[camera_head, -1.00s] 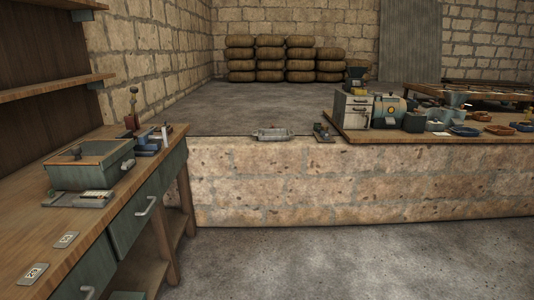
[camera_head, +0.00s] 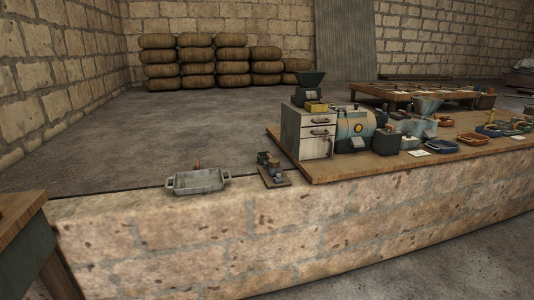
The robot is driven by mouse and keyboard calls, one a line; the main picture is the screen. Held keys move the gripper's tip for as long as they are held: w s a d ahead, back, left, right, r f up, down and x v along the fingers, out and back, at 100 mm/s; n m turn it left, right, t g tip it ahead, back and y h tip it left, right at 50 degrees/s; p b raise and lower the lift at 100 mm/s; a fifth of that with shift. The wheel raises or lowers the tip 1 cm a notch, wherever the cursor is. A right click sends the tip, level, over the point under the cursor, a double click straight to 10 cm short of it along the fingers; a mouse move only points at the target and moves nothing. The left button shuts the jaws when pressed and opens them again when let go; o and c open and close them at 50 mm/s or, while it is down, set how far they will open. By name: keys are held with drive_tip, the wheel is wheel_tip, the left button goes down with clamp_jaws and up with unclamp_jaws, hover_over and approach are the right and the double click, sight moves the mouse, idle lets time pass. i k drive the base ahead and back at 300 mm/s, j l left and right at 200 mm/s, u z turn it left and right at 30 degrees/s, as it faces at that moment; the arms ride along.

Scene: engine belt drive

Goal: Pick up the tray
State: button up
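A grey metal tray (camera_head: 198,182) with a handle at each end sits upright on top of the low stone wall, left of the middle of the head view. A small reddish-brown thing shows at its far rim; I cannot tell whether it is in the tray or behind it. My gripper and arm are not in view.
The stone wall (camera_head: 290,235) runs across the front. A small device (camera_head: 272,172) stands right of the tray. Further right, a wooden counter (camera_head: 350,168) bears a drawer cabinet (camera_head: 308,133), machines and several bowls. A workbench corner (camera_head: 28,232) is at lower left.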

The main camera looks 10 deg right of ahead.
sight(473, 139)
drive_tip(key=i+l+z, duration=0.1)
drive_tip(key=i+z, duration=0.3)
drive_tip(key=i, duration=0.25)
drive_tip(key=i+z, duration=0.45)
drive_tip(key=i, duration=0.15)
drive_tip(key=i+j+z, duration=0.4)
drive_tip(key=i, duration=0.2)
drive_tip(key=i+l+z, duration=0.25)
drive_tip(key=i+z, duration=0.2)
drive_tip(key=i, duration=0.5)
drive_tip(key=i+j+z, duration=0.1)
drive_tip(key=i+z, duration=0.35)
drive_tip(key=i, duration=0.5)
drive_tip(key=i+l+u, duration=0.15)
drive_tip(key=i, duration=0.3)
drive_tip(key=i+l+u, duration=0.2)
drive_tip(key=i, duration=0.25)
